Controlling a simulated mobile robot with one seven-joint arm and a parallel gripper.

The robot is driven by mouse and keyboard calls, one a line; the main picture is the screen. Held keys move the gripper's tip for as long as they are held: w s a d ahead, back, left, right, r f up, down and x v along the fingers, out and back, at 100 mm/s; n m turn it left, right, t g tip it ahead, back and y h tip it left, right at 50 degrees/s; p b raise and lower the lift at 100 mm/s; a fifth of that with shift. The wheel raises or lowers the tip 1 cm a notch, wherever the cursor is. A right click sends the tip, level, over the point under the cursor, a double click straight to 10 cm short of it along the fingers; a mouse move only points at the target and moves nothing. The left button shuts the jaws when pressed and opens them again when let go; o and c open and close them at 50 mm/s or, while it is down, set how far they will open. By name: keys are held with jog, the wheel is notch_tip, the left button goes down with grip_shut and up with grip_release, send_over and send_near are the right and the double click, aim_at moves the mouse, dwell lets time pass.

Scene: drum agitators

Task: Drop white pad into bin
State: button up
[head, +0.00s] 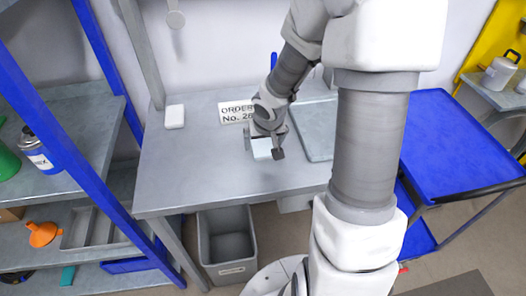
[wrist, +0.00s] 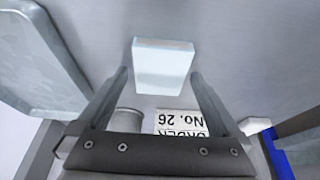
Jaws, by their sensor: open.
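A pale white pad (head: 262,149) is at my gripper, over the front middle of the grey worktable (head: 190,180). In the wrist view the pad (wrist: 163,66) lies flat ahead of the fingertips, centred between them, with a gap on each side. My gripper (head: 264,147) is open and points down at the pad; its two fingers also show in the wrist view (wrist: 159,75). A second white block (head: 175,116) lies at the table's left back. The grey bin (head: 228,240) stands on the floor below the table's front edge, and it looks empty.
An order sign (head: 236,112) lies behind my gripper, and a grey tray (head: 318,128) lies to its right. It also shows in the wrist view (wrist: 38,62). A blue-posted shelf (head: 70,128) stands left, a blue cart (head: 445,145) right. The table's left front is clear.

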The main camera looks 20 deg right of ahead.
aim_at(266, 147)
jog(key=shift+w+f, duration=0.1)
jog(key=shift+f, duration=0.2)
jog(key=c, duration=1.3)
jog(key=shift+r, duration=0.1)
jog(key=shift+r+p, duration=0.45)
jog(key=shift+r, duration=0.15)
jog(key=r+p, duration=0.1)
jog(key=r, duration=0.1)
jog(key=r+p, duration=0.1)
jog(key=r, duration=0.1)
jog(key=shift+s+d+p, duration=0.25)
jog(key=shift+d+p, duration=0.05)
jog(key=shift+d, duration=0.05)
jog(key=shift+s+d+r+p, duration=0.95)
jog(key=shift+s+d+p, duration=0.25)
jog(key=shift+d+p, duration=0.15)
jog(key=shift+s+d+r+p, duration=0.95)
jog(key=shift+s+d+p, duration=0.3)
jog(key=shift+d, duration=0.1)
jog(key=shift+s+d+r+p, duration=0.95)
jog(key=shift+s+d+p, duration=0.2)
jog(key=shift+d+p, duration=0.2)
